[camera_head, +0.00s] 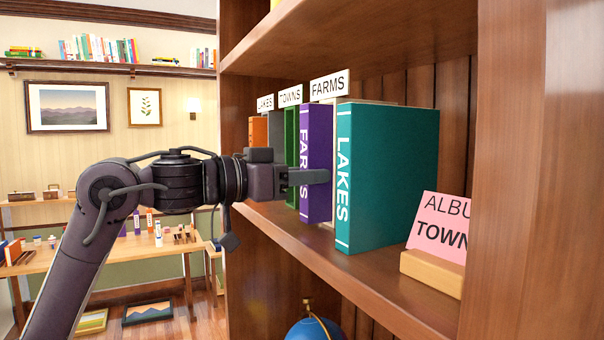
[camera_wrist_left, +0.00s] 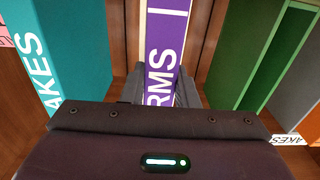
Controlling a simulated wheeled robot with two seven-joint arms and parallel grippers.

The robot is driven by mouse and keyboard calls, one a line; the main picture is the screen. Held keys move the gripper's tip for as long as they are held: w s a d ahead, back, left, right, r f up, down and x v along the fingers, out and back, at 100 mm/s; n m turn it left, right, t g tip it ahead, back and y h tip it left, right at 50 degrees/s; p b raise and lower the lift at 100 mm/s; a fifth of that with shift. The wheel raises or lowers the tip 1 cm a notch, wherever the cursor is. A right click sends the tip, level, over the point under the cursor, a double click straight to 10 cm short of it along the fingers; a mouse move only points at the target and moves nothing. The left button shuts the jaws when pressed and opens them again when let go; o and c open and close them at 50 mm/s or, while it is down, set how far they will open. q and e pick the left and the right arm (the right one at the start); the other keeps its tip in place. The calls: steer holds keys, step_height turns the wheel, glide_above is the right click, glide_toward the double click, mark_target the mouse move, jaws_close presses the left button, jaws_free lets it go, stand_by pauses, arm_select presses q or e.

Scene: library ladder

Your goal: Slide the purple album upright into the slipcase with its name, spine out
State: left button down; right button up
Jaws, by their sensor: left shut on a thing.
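The purple album (camera_head: 316,150) stands upright on the shelf with its white FARMS lettering facing out. It also shows in the left wrist view (camera_wrist_left: 165,45). My left gripper (camera_head: 312,177) is shut on its spine and covers part of the lettering. The FARMS label (camera_head: 329,85) is above and slightly behind the album. Pale edges beside the album look like its slipcase, mostly hidden; I cannot tell how deep the album sits in it. My right gripper is not in view.
A teal LAKES album (camera_head: 388,178) stands close on the right. Green (camera_head: 291,145) and grey (camera_head: 275,138) pieces stand left, under the TOWNS (camera_head: 290,96) and LAKES (camera_head: 265,103) labels. A pink card (camera_head: 440,225) is at the right. The upper shelf (camera_head: 380,45) overhangs.

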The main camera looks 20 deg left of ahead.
arm_select(q)
steer(key=shift+w+d+r, duration=0.1)
steer(key=shift+w, duration=0.05)
steer(key=c, duration=1)
jaws_free()
steer(key=shift+d, duration=0.1)
steer(key=shift+c, duration=0.2)
steer(key=shift+f, duration=0.2)
steer(key=shift+s+a+f+b, duration=0.1)
steer(key=shift+s+a+b, duration=0.2)
steer(key=shift+a+b, duration=0.1)
steer(key=b+v, duration=0.3)
steer(key=v, duration=0.3)
steer(key=shift+s+a+r, duration=0.2)
steer(key=shift+s+r, duration=0.05)
steer(key=shift+s, duration=0.1)
